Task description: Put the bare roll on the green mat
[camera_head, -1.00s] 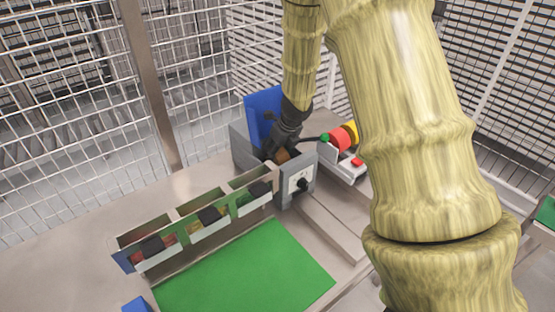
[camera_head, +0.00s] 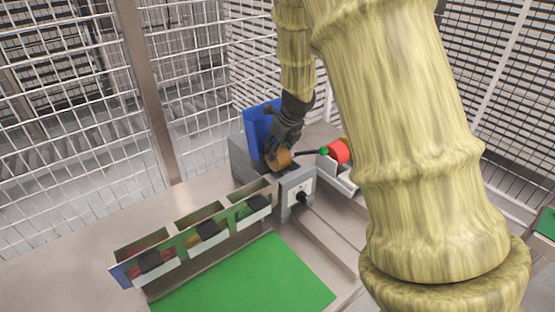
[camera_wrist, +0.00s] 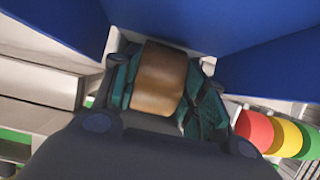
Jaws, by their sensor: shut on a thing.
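The bare roll (camera_head: 278,158) is a brown cylinder at the tip of my gripper (camera_head: 276,150). In the wrist view the brown roll (camera_wrist: 160,78) sits between the two dark green finger pads of my gripper (camera_wrist: 160,88), which is shut on it. The roll is just above the grey machine with the blue panel (camera_head: 256,128). The green mat (camera_head: 245,282) lies flat on the table in front of the machine, bare where it shows. Its lower edge is cut off by the picture.
A row of three bins (camera_head: 193,237) with black tabs stands along the mat's far left side. A lever with a green knob (camera_head: 324,151) reaches out right of my gripper. Red, yellow and green rolls (camera_wrist: 285,136) lie at the right in the wrist view. Wire fencing (camera_head: 190,90) stands behind.

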